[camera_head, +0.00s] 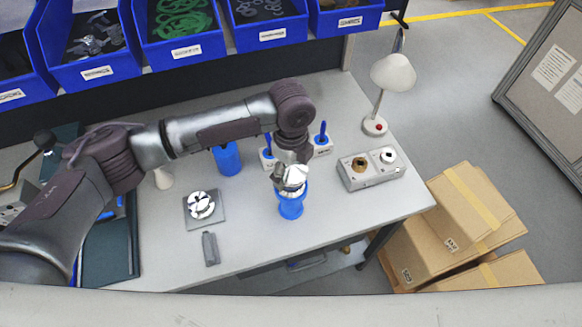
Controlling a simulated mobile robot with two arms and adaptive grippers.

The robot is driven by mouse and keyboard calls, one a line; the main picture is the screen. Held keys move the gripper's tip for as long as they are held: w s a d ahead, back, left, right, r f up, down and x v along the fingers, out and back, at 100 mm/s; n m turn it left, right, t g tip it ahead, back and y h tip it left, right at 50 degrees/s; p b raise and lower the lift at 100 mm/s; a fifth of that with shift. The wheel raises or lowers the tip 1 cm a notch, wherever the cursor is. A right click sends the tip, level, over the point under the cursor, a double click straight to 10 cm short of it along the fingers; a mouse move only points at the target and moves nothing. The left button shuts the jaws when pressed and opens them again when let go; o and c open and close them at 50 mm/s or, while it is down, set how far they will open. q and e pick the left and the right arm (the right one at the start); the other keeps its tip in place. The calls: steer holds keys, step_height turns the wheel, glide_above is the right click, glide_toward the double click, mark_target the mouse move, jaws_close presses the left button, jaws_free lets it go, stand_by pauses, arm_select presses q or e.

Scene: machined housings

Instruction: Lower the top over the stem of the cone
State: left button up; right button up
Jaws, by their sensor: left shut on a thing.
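My left gripper (287,166) comes in from the left and points down above the blue holder (291,208) at the front middle of the table. It is shut on a silver machined part, which I take for the top (293,182). The top is at the mouth of the blue holder and looks slightly tilted. The gripper hides part of it. I cannot make out the cone or its stem under the top, nor tell whether they touch. My right gripper is not in view.
A slotted silver part sits on a square grey plate (190,222), with a small dark grey block (210,248) nearby. A second blue cylinder (227,160) stands behind. A grey box with two round sockets (371,176) and a lamp (393,75) stand right. Blue bins (180,50) line the back.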

arm_select(q)
steer(key=shift+f+b, duration=0.35)
steer(key=shift+f, duration=0.55)
steer(key=o, duration=1.2)
step_height(320, 180, up, 12)
steer(key=shift+f, duration=0.1)
